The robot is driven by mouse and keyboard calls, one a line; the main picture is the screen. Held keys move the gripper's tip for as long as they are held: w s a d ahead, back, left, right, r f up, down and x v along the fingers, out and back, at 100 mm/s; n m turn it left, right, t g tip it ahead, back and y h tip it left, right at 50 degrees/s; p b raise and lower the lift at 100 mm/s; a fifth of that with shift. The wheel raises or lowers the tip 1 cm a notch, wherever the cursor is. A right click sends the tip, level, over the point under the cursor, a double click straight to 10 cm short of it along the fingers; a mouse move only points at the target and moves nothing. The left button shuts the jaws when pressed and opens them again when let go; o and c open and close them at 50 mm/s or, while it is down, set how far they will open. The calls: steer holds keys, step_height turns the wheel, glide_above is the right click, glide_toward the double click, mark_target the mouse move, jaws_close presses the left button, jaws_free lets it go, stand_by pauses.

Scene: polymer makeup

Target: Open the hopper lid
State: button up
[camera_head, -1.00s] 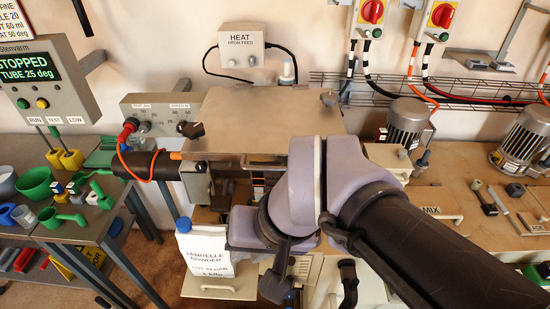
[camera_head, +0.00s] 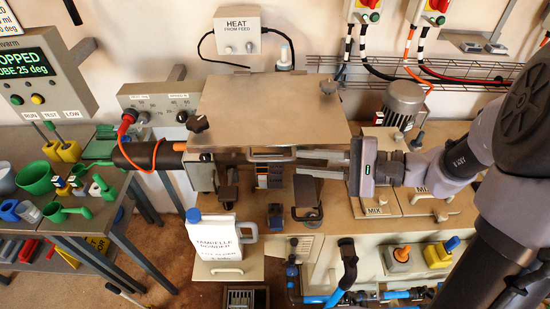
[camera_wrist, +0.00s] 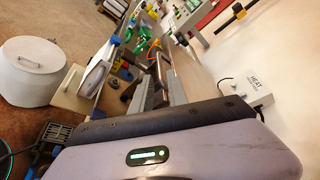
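The hopper lid appears to be the broad flat steel plate (camera_head: 262,103) on top of the machine in the head view. It lies flat and looks shut. A bar handle (camera_head: 270,154) shows at its front edge. My gripper (camera_head: 302,162) is at the right of this handle, its two fingers pointing left. In the wrist view, my gripper (camera_wrist: 152,92) also shows two separate grey fingers.
A black knob (camera_head: 197,124) and another knob (camera_head: 328,87) sit by the lid's edges. A white powder jug (camera_head: 217,241) stands on a ledge below. A motor (camera_head: 403,105) stands behind my wrist. The HEAT box (camera_head: 238,30) is on the wall. A cluttered table is at left.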

mark_target(279, 160)
steer(key=b+x, duration=0.1)
steer(key=x, duration=0.7)
steer(key=shift+a, duration=0.1)
jaws_close()
stand_by(1.1)
